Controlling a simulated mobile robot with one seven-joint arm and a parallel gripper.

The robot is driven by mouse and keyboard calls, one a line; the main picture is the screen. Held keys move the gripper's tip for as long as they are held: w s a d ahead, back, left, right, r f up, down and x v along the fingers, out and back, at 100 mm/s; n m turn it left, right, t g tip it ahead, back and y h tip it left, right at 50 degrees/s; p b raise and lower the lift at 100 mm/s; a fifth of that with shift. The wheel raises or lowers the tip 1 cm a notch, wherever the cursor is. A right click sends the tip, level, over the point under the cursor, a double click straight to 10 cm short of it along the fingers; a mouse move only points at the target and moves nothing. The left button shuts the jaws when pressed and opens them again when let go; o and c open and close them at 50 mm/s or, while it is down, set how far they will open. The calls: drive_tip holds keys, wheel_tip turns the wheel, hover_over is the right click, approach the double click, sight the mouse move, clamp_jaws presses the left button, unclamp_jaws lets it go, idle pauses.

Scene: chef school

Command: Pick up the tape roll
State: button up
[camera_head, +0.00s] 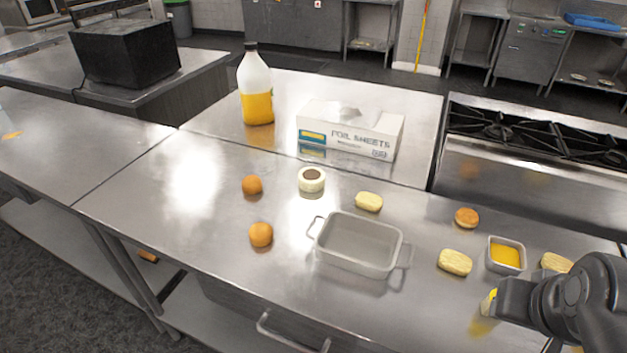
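The tape roll (311,185) is a short white cylinder with a dark brown round centre on top. It lies flat on the steel table, behind the grey pan and to the right of the orange balls. My gripper (492,300) is at the lower right, low over the table's front right part and well apart from the roll. A yellow patch shows at its tip; I cannot tell whether it is part of the gripper or an object. The finger gap is not visible.
A grey two-handled pan (350,265) stands between my gripper and the roll. Two orange balls (261,235), several pale yellow pieces (455,262), an orange-brown bun (467,217) and a small tray (506,242) are around. A foil sheets box (350,130) and bottle (256,88) stand behind.

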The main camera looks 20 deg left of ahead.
drive_tip(key=shift+o, duration=0.3)
drive_tip(key=o, duration=1.3)
drive_tip(key=shift+c, duration=0.2)
